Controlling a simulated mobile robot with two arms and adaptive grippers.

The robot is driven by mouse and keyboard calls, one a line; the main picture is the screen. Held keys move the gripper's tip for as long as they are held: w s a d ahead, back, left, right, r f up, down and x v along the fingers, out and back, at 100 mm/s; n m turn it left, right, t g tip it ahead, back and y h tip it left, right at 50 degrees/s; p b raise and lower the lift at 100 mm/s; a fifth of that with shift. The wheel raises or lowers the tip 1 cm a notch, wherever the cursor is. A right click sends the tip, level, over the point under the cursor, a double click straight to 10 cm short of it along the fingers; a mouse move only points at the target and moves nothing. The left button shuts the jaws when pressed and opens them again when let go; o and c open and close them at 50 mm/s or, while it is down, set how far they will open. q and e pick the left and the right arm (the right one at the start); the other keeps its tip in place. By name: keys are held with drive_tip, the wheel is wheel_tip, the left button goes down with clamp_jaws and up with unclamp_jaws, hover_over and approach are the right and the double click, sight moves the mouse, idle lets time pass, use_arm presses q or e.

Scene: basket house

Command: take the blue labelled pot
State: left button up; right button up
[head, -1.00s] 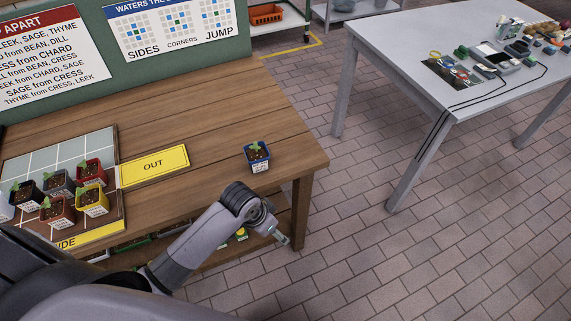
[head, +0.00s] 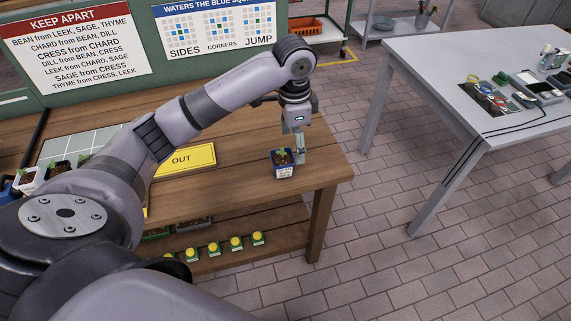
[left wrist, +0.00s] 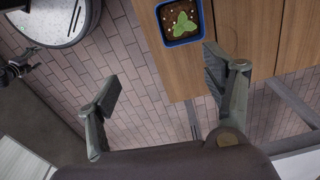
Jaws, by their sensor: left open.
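The blue labelled pot (head: 284,171) stands upright on the wooden bench near its right front corner, with a small green seedling in dark soil and a white label in front. My left gripper (head: 299,146) points down close beside the pot, on its right side. In the left wrist view the left gripper (left wrist: 163,85) is open with nothing between its fingers. There the blue pot (left wrist: 182,24) shows from above, at the top edge, close to the tip of the right-hand finger. I cannot tell whether they touch.
A yellow OUT sign (head: 187,159) lies on the bench (head: 240,181) left of the pot. Other pots, partly hidden by my arm, stand at the left. Small yellow-topped items (head: 236,243) line the lower shelf. A grey table (head: 430,75) stands across the aisle.

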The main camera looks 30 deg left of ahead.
use_arm(q)
wheel_tip(320, 180, up, 6)
hover_over(282, 157)
wheel_tip(282, 157, down, 11)
drive_tip(key=shift+f+p, duration=0.1)
drive_tip(key=shift+p, duration=0.45)
wheel_tip(282, 157, down, 4)
drive_tip(key=shift+f+p, duration=0.25)
drive_tip(key=shift+p, duration=0.25)
drive_tip(key=shift+f, duration=0.45)
use_arm(e)
drive_tip(key=shift+s+d+r, duration=0.1)
drive_tip(key=shift+s+r, duration=0.05)
drive_tip(key=shift+r, duration=0.4)
drive_tip(key=shift+s+d+r, duration=0.1)
drive_tip(key=shift+s+r, duration=0.05)
drive_tip(key=shift+r, duration=0.35)
use_arm(q)
drive_tip(key=c, duration=1.4)
use_arm(e)
drive_tip(key=shift+d, duration=0.15)
use_arm(q)
drive_tip(key=shift+w+r, duration=0.1)
drive_tip(key=shift+c, duration=0.2)
